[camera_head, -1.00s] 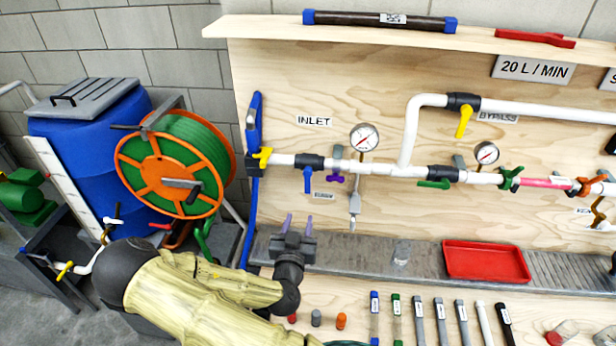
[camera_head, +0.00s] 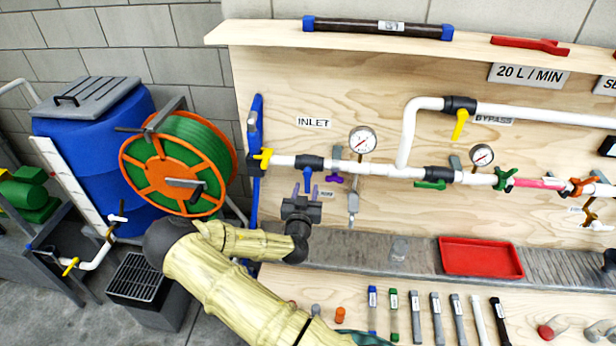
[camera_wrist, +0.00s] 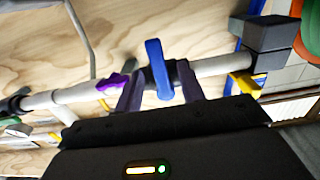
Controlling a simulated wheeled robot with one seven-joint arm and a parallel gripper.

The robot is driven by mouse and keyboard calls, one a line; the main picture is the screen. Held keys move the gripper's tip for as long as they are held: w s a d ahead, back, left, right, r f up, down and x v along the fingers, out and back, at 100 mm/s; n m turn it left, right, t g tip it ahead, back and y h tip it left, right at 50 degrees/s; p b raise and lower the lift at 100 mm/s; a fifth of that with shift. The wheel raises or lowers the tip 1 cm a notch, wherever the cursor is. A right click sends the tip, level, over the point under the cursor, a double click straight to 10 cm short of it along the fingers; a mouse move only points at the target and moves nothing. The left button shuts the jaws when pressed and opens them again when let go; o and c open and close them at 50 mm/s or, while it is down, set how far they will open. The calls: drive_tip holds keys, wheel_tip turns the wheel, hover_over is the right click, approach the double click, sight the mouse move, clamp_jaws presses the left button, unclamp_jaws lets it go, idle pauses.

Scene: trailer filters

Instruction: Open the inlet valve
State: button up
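The inlet valve's blue handle (camera_head: 307,178) hangs down from a black valve body (camera_head: 310,162) on the white pipe, below the INLET label (camera_head: 313,122). My gripper (camera_head: 307,190) is just below it with its fingers pointing up. In the wrist view, the blue handle (camera_wrist: 158,68) stands between the two purple-grey fingers of my gripper (camera_wrist: 158,82). The fingers are apart, one on each side, with gaps to the handle. Whether the fingertips reach past the handle in depth is hard to tell.
A yellow valve handle (camera_head: 263,159) sits left on the same pipe. A purple handle (camera_head: 334,179) is close on the right, near a pressure gauge (camera_head: 362,140). A red tray (camera_head: 480,258) lies on the grey ledge. The hose reel (camera_head: 178,165) stands left.

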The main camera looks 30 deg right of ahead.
sight(307, 186)
drive_tip(key=p+x, duration=0.1)
drive_tip(key=x, duration=0.4)
clamp_jaws()
